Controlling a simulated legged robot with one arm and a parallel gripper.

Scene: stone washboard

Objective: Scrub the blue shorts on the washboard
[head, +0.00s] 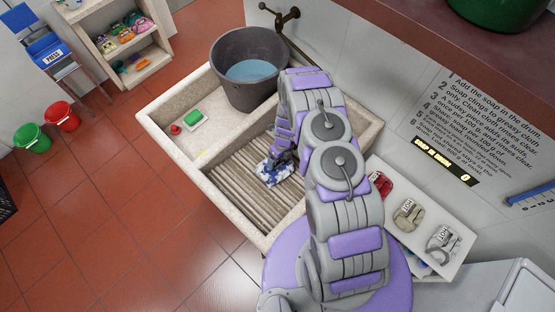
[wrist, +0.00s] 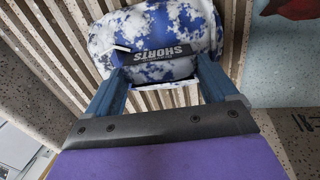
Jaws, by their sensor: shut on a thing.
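The blue shorts (head: 272,172) are a bundled cloth with blue and white blotches. They rest on the ribbed stone washboard (head: 238,192), toward its right side. In the wrist view the shorts (wrist: 150,32) carry a dark label reading SHORTS, and the washboard ribs (wrist: 62,45) run beside them. My gripper (wrist: 155,78) is shut on the near edge of the shorts, with one finger at each side of the label. In the head view my arm partly hides the gripper and the right part of the washboard.
A grey bucket of water (head: 250,70) stands at the sink's back corner. A white shelf with tagged cloth bundles (head: 408,215) is at right. Red and green buckets stand on the floor at left.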

